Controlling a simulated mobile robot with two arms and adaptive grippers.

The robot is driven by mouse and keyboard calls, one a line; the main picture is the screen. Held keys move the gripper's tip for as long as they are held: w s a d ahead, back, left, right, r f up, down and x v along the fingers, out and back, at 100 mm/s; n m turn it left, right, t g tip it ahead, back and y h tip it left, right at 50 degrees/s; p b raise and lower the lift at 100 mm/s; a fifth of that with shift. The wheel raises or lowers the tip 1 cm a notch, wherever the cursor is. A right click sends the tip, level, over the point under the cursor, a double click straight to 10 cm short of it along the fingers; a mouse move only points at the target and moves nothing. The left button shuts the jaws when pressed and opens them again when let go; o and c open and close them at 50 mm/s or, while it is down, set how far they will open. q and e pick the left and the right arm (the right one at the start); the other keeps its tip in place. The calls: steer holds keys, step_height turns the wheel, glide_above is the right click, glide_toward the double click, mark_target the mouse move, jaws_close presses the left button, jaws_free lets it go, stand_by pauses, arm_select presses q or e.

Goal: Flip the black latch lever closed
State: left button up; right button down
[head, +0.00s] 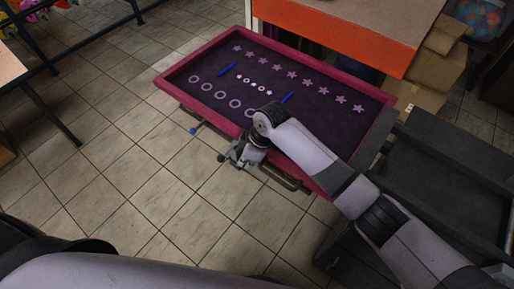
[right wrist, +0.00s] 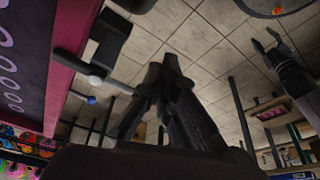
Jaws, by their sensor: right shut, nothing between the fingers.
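The pink-rimmed printing frame (head: 196,61) has a dark screen with purple stars and rings. On its near edge are a short lever with a blue knob (head: 193,130) and, close to my right gripper, a dark round knob (head: 221,158). In the right wrist view, a black block (right wrist: 108,40) sits beside the frame's pink edge, above a rod with a pale knob (right wrist: 95,80) and a blue knob (right wrist: 91,99). I cannot tell which part is the black latch lever. My right gripper (head: 238,156) is shut and empty at the near edge; its fingers (right wrist: 165,62) appear apart from the knobs. My left gripper (right wrist: 266,40) appears open, away from the frame.
An orange-fronted table (head: 340,30) stands behind the frame, with cardboard boxes (head: 435,65) at its right. A dark cart (head: 450,165) is at the right. A table edge (head: 10,65) is at the far left. The tiled floor (head: 120,150) left of the frame is clear.

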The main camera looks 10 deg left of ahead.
arm_select(q)
steer(key=shift+d+f+b, duration=0.2)
steer(key=shift+f+b, duration=0.6)
steer(key=shift+f, duration=0.25)
arm_select(e)
steer(key=v, duration=0.8)
steer(key=shift+s+a+r, duration=0.15)
steer(key=shift+s+r, duration=0.05)
